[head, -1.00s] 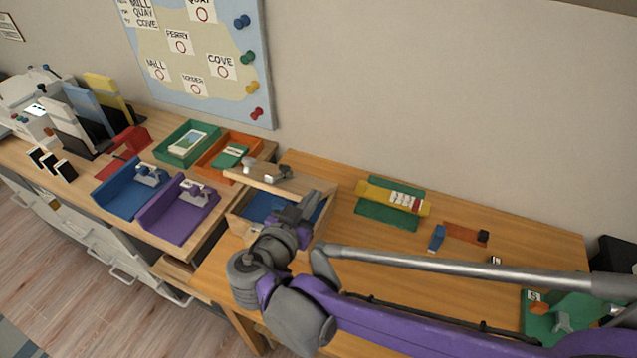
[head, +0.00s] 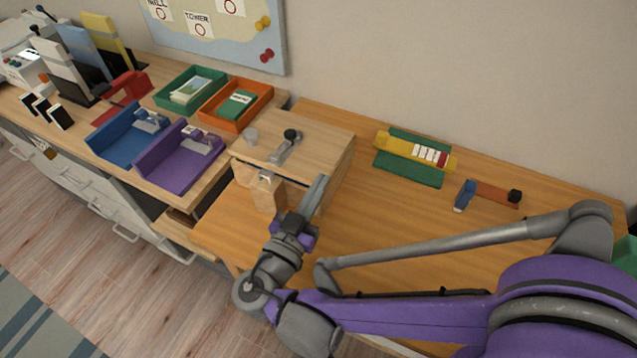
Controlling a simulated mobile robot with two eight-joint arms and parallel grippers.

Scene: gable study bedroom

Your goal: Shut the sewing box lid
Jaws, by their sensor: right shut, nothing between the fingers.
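The wooden sewing box (head: 338,178) stands at the left end of the wooden desk. Its lid (head: 318,140) lies flat over the top, and the inside is hidden. The lid carries a pale knob, a dark knob and a grey metal piece. My right gripper (head: 318,188) is shut and empty, with its fingers pointing up at the front of the box, close to the lid's front edge. I cannot tell whether it touches the box. A small wooden block with a grey metal top (head: 268,192) is at the box's front left. My left gripper is not in view.
Blue (head: 112,152), purple (head: 165,172), green (head: 160,98) and orange (head: 216,117) trays stand left of the box. Desk between is clear.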

